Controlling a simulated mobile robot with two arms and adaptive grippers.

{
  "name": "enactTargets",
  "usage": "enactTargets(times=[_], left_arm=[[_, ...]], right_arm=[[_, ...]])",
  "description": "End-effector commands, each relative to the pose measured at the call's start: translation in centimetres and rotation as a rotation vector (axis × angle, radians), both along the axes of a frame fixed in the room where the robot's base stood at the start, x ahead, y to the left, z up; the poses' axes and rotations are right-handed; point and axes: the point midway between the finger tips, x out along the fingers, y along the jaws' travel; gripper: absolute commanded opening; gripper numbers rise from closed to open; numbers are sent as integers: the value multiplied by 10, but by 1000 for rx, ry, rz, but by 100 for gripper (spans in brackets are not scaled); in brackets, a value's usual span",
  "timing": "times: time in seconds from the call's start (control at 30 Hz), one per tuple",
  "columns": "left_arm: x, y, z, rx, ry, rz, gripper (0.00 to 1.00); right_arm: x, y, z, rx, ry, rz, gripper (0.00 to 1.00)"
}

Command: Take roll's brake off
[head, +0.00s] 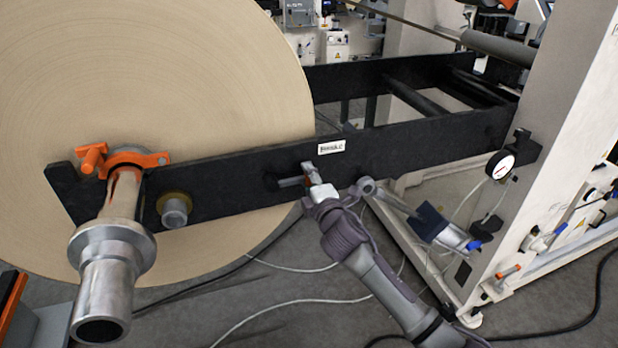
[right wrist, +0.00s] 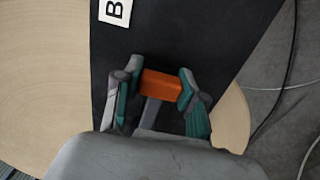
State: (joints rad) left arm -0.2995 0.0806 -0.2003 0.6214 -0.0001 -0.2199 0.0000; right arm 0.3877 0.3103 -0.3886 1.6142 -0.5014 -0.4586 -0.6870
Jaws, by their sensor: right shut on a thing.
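The big kraft paper roll (head: 190,60) hangs on a metal shaft (head: 122,195) in a black arm (head: 420,140). A white label (head: 332,147) sits on the arm; in the right wrist view (right wrist: 115,12) only its letter B shows. Below the label, my right gripper (head: 309,172) is at a small lever on the arm's face. In the right wrist view, my right gripper (right wrist: 158,82) has an orange brake handle (right wrist: 161,87) between its fingers and is shut on it. A dark stub (head: 286,183) sticks out left of the fingers. My left gripper is not in view.
An orange clamp (head: 125,159) holds the shaft at the arm's left end. A cylinder (head: 425,215) lies right of my gripper. Cables (head: 290,302) run over the grey floor.

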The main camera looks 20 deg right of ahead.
Motion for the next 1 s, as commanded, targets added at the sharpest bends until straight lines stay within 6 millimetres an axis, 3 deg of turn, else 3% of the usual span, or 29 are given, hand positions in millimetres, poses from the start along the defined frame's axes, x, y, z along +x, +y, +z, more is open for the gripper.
enactTargets(times=[0.37, 1.0], left_arm=[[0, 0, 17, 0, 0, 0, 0], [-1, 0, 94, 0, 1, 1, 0]], right_arm=[[0, 0, 11, -92, -1, -1, 0], [0, 18, 62, -656, -20, -1, 0]])
